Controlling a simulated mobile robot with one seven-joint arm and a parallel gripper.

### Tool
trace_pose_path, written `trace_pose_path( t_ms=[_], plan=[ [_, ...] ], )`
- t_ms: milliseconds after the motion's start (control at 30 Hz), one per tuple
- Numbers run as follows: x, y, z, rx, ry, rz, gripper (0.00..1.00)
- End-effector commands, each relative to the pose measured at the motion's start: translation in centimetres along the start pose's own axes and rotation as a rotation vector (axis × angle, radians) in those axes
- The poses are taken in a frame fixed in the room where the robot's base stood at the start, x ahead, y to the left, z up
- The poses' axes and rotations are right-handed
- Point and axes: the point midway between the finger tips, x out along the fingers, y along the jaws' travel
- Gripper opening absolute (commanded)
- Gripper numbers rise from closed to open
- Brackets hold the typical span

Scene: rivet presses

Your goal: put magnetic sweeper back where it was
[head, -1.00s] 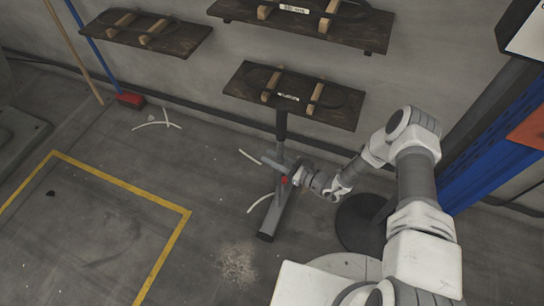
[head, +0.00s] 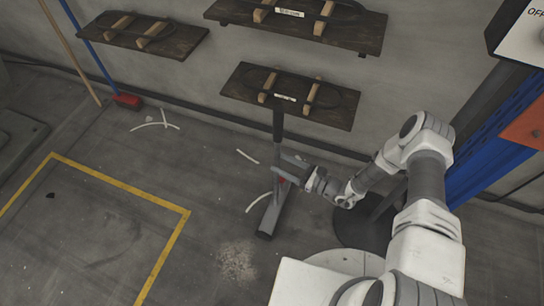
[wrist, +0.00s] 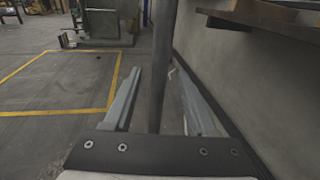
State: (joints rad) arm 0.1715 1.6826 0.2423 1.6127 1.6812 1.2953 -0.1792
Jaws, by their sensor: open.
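The magnetic sweeper (head: 270,220) stands on the floor near the wall, its dark bar-shaped head lying on the concrete. Its thin dark pole (head: 278,127) rises upright to the lowest wall shelf, where its top end is hard to make out. My gripper (head: 287,168) is at the lower part of the pole, just above the head. In the wrist view the pole (wrist: 162,60) passes between my two open fingers. I see a gap on each side, so they do not grip it.
The low shelf (head: 245,92) juts from the wall above my gripper. Pale curved strips (head: 258,201) lie on the floor nearby. A red broom (head: 127,101) leans at the left. The floor inside the yellow line (head: 120,183) is mostly clear.

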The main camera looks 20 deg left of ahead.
Motion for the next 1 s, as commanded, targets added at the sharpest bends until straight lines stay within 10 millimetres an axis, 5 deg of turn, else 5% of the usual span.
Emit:
trace_pose_path(
  t_ms=[333,1000],
  plan=[
    [-6.0,0.0,0.1,0.0,0.0,-0.002,0.57],
    [-6.7,0.0,0.0,0.0,0.0,0.001,0.57]
  ],
)
